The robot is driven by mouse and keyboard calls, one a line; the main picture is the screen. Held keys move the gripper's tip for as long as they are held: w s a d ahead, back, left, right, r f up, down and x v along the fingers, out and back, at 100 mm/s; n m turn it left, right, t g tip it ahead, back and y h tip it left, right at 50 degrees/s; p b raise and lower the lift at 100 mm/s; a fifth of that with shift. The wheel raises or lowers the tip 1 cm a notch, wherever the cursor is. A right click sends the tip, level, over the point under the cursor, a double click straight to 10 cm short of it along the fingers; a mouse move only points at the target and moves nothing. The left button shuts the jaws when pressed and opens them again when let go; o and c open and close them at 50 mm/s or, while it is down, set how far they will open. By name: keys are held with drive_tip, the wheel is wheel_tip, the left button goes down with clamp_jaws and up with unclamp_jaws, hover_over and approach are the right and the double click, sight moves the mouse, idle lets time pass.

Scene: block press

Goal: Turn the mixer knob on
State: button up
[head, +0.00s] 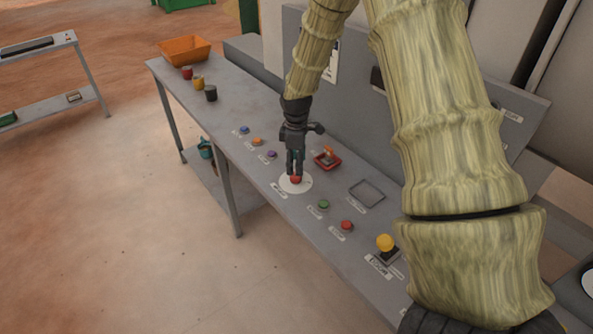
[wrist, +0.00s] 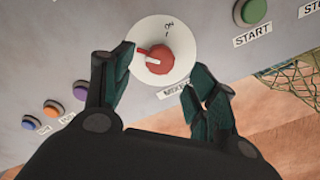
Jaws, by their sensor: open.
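A short printed mark is near the dial's top, away from the pointer. A partly hidden label below starts with "MIX". In the head view the red knob (head: 296,180) is on the grey bench top under my gripper (head: 295,172). In the wrist view my gripper (wrist: 158,72) is open, one finger on each side of the knob's near part. I cannot tell whether either finger touches it.
A green START button (wrist: 250,11) and a red button (head: 346,225) are beside the dial. Small blue, orange and purple buttons (head: 272,154) are on its other side. A red tray (head: 319,161), an empty frame (head: 367,193) and a yellow knob (head: 385,242) are nearby.

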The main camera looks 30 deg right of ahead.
sight(296, 178)
drive_tip(key=shift+f+p, duration=0.65)
drive_tip(key=shift+f, duration=1.85)
drive_tip(key=shift+c, duration=0.2)
drive_tip(key=c, duration=1)
